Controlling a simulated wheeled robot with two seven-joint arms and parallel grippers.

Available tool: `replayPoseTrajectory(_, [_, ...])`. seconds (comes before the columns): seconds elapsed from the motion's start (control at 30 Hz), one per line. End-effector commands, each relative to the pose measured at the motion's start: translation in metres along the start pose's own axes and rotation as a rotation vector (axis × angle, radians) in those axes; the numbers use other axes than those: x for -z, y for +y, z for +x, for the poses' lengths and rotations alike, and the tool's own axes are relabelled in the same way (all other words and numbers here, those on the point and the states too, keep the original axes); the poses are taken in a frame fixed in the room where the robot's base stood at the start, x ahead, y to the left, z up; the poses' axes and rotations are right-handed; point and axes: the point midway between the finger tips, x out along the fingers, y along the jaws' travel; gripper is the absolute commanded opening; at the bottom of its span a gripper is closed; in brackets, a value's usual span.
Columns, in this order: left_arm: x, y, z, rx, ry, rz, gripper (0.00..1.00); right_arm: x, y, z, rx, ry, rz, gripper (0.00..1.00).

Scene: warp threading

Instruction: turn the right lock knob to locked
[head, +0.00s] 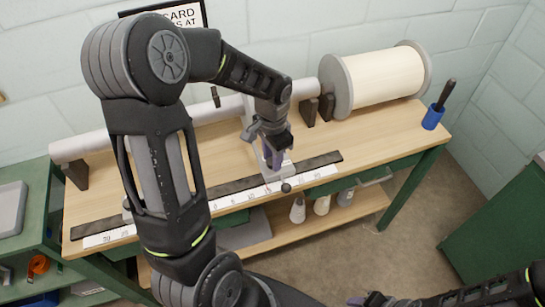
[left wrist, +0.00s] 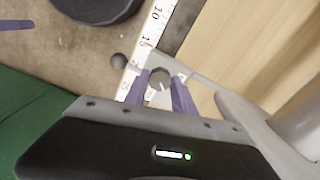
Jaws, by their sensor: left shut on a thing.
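The right lock knob (left wrist: 159,78) is a dark grey round knob in the left wrist view, with a pale plate under it. My left gripper (left wrist: 160,92) has its two purple fingers on either side of the knob and is shut on it. In the head view this gripper (head: 273,160) points down at the right bracket (head: 288,173) by the ruler; the knob is hidden there. A small dark ball (head: 286,187) sits just in front of the bracket. My right gripper (head: 375,299) shows only in part at the bottom edge, away from the bench; its opening is unclear.
The wooden bench (head: 385,128) carries a white ruler strip (head: 240,200) along its front edge. A large cream roll (head: 385,77) and a blue cup (head: 433,117) stand at the right. Several cones (head: 298,210) stand on the lower shelf. A green cabinet (head: 500,225) is at far right.

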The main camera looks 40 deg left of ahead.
Motion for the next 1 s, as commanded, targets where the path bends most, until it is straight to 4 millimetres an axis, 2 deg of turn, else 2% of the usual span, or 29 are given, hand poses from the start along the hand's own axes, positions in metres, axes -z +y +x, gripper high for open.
replayPoseTrajectory(0.6, [0.0006, -0.0008, -0.0013, 0.002, 0.002, 0.575, 0.00, -0.0002, -0.0007, -0.0022, -0.001, 0.000, 0.000, 0.48])
replayPoseTrajectory(1.0, [0.0009, -0.0005, -0.0012, 0.002, 0.002, 0.810, 0.00, -0.0005, -0.0013, -0.0048, -0.002, -0.001, 0.001, 0.48])
